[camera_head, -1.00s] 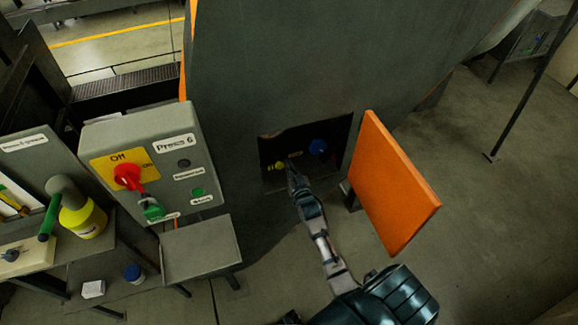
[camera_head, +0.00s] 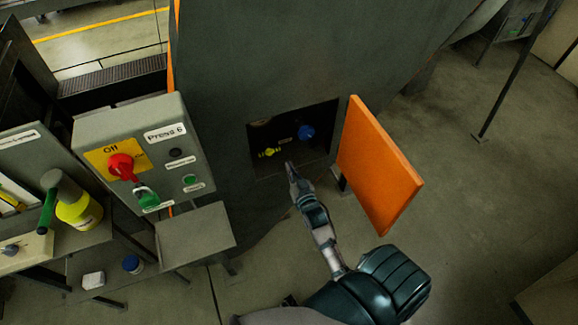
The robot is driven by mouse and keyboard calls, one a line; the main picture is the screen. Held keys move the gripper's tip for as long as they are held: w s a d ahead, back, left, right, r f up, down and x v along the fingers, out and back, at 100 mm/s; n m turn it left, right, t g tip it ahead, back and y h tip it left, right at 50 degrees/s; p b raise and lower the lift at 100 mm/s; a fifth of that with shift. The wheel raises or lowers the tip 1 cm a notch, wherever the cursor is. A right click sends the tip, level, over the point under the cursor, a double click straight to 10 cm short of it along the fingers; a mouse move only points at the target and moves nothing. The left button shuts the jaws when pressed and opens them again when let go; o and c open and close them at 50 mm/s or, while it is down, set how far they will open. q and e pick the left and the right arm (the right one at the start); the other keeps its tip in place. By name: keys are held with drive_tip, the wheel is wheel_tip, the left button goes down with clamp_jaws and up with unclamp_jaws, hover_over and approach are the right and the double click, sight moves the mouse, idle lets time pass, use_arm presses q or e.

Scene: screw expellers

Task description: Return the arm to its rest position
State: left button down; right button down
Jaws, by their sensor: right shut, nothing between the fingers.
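My right arm comes in from the bottom right. Its gripper (camera_head: 290,170) is shut and empty, just in front of the lower edge of a dark square opening (camera_head: 262,133) in the grey machine. Inside the opening are a yellow valve handle (camera_head: 269,152) and a blue knob (camera_head: 306,132). The fingertips look apart from both. An orange door (camera_head: 378,170) stands open to the right of my gripper. My left gripper is not in view.
A control box labelled Press 6 (camera_head: 165,133) with a red switch (camera_head: 122,167) stands at left above a small grey shelf (camera_head: 195,240). A yellow bottle (camera_head: 80,212) stands on the left bench. Open floor (camera_head: 460,200) lies to the right.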

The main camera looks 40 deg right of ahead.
drive_tip(key=shift+w+a, duration=0.1)
drive_tip(key=shift+a, duration=0.1)
drive_tip(key=s+a+f+n+g+y, duration=0.1)
drive_tip(key=s+a+f+g, duration=0.15)
drive_tip(key=f, duration=0.85)
drive_tip(key=s+a+f+n+g+y, duration=0.1)
drive_tip(key=s+a+f+g, duration=0.2)
drive_tip(key=f, duration=0.7)
drive_tip(key=s+a+f+g+y, duration=0.1)
drive_tip(key=s+a+f+g, duration=0.2)
drive_tip(key=f, duration=0.8)
drive_tip(key=s+a+f+n+g+y, duration=0.1)
drive_tip(key=s+a+f+g, duration=0.15)
drive_tip(key=s+f, duration=0.75)
drive_tip(key=s+a+f+n+g, duration=0.25)
drive_tip(key=s+f, duration=0.45)
drive_tip(key=s, duration=0.6)
drive_tip(key=s+d+f+g, duration=0.1)
drive_tip(key=s+f+g, duration=0.2)
drive_tip(key=s, duration=1.1)
drive_tip(key=shift+d+f, duration=0.15)
drive_tip(key=shift+f, duration=0.25)
drive_tip(key=shift+s+d, duration=0.1)
